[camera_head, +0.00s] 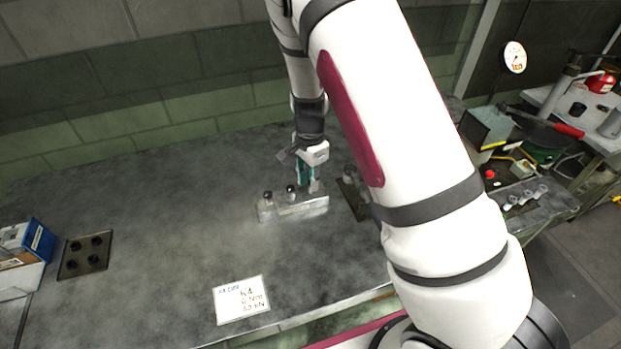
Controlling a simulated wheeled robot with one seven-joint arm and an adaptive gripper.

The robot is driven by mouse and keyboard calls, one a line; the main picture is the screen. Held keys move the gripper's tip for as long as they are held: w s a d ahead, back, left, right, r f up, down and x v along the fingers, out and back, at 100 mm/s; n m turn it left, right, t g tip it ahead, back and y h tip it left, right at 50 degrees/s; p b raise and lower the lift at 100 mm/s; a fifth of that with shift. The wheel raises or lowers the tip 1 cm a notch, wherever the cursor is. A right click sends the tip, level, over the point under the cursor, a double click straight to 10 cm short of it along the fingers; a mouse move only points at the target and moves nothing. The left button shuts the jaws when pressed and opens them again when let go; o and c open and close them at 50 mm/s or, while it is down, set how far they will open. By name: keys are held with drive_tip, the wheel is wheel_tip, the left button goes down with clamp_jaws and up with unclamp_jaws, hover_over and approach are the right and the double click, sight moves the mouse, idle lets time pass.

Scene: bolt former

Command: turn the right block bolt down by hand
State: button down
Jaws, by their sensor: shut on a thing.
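A pale metal block (300,208) lies on the dark worktop, a little right of the middle. Two dark-headed bolts stand on it, a left one (268,197) and a middle one (290,191). My gripper (309,183) reaches down from above to the right end of the block. It is shut on the right block bolt, which is mostly hidden between the fingers. How far down that bolt sits cannot be seen.
A dark plate with small parts (350,195) lies just right of the block, partly behind my arm. A white card (241,300) lies in front. A plate with several dark holes (85,255) and a blue-white box (25,255) are at the left. The worktop between is clear.

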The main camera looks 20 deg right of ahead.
drive_tip(key=shift+w+r+m, duration=0.1)
drive_tip(key=shift+m, duration=0.4)
drive_tip(key=c, duration=1.4)
unclamp_jaws()
drive_tip(key=shift+c, duration=0.2)
wheel_tip(320, 180, up, 12)
